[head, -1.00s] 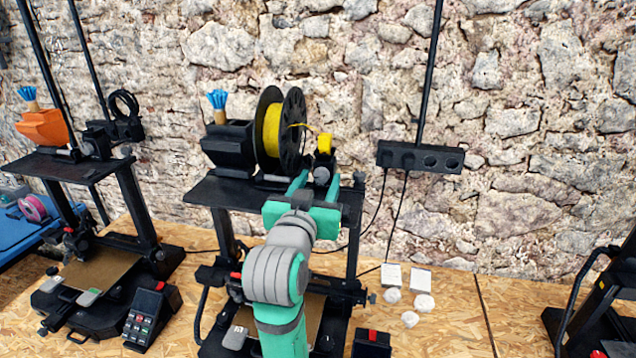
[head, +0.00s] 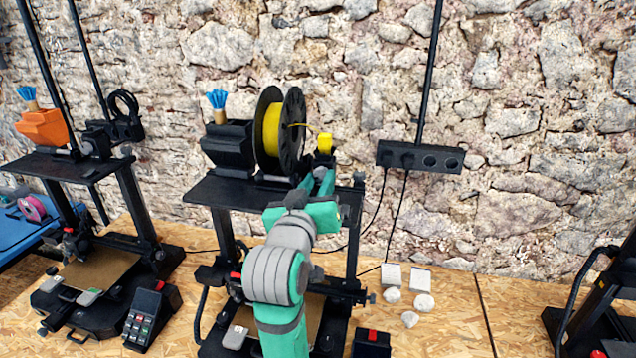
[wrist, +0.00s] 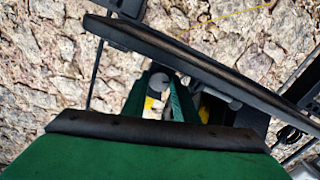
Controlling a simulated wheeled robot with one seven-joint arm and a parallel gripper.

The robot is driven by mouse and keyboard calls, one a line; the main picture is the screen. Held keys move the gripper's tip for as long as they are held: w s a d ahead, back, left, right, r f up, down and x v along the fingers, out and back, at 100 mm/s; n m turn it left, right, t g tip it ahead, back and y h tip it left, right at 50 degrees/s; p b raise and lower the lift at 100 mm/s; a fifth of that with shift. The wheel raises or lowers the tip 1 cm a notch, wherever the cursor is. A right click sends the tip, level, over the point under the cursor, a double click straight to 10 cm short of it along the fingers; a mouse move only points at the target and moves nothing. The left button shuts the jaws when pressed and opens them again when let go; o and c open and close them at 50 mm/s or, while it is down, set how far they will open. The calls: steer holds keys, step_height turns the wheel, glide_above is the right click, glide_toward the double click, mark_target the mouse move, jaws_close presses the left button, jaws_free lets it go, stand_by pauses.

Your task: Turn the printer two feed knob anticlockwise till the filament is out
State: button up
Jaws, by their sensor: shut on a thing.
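Printer two, the middle black printer (head: 205,190), carries a black spool of yellow filament (head: 271,130) on top. A thin yellow strand (head: 297,125) leaves the spool towards a small yellow block (head: 325,143) at its right; its far end is too fine to follow. The strand also shows in the wrist view (wrist: 228,18). My gripper (head: 320,181) is just below the yellow block, its fingers one behind the other in the head view. In the wrist view the grey round feed knob (wrist: 161,82) sits between the fingertips of my gripper (wrist: 159,88), which is shut on it.
The spool stands close to the left of my gripper. A black power strip (head: 420,157) is on the stone wall at right. Another printer (head: 100,262) stands left and part of one at far right (head: 590,320). White pieces (head: 424,302) lie on the bench.

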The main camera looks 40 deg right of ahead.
steer(key=n, duration=0.4)
steer(key=shift+s+n, duration=0.1)
steer(key=shift+n, duration=0.2)
steer(key=n, duration=0.3)
steer(key=shift+n, duration=0.3)
steer(key=n, duration=0.4)
steer(key=shift+n, duration=2.1)
steer(key=o, duration=1.1)
steer(key=shift+c, duration=0.2)
